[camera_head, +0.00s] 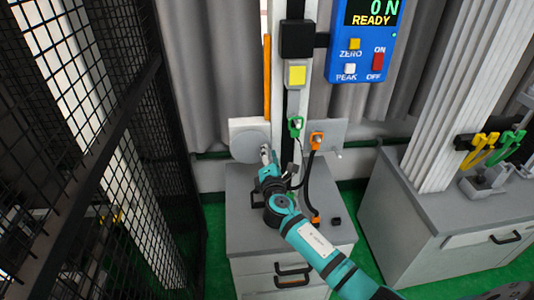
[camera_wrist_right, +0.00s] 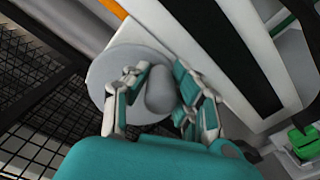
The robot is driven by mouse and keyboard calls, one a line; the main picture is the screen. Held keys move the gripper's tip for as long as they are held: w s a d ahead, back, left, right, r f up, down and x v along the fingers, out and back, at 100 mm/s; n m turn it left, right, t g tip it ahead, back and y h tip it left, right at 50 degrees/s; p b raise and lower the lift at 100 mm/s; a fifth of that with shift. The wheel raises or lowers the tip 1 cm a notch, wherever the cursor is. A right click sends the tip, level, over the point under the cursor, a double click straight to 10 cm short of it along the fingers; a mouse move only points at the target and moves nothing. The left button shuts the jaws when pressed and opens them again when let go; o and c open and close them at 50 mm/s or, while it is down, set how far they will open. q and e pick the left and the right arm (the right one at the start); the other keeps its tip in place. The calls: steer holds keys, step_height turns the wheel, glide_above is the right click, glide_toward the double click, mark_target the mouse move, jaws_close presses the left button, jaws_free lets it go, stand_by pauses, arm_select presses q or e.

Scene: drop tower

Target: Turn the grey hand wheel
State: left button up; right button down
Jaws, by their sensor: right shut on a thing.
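The grey hand wheel (camera_head: 246,147) is a flat disc on a pale plate at the left of the tower's post, in the middle of the head view. It also shows in the right wrist view (camera_wrist_right: 109,72), with a rounded grey knob (camera_wrist_right: 160,88) standing out from its face. My right gripper (camera_head: 266,155) is at the wheel's right side. In the right wrist view its fingers (camera_wrist_right: 158,98) are on both sides of the knob, shut on it. The fingers hide part of the disc. My left gripper is not in view.
A grey drawer cabinet (camera_head: 240,208) stands below the wheel. Green (camera_head: 296,126) and orange (camera_head: 316,140) clips sit right of it. A blue display (camera_head: 364,40) reads "0 N READY". A black mesh fence (camera_head: 125,100) is at the left; another cabinet (camera_head: 400,211) at the right.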

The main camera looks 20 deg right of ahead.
steer(key=shift+r+n, duration=0.2)
steer(key=shift+n, duration=0.1)
steer(key=c, duration=1.1)
jaws_free()
steer(key=shift+o, duration=0.2)
steer(key=v, duration=1.2)
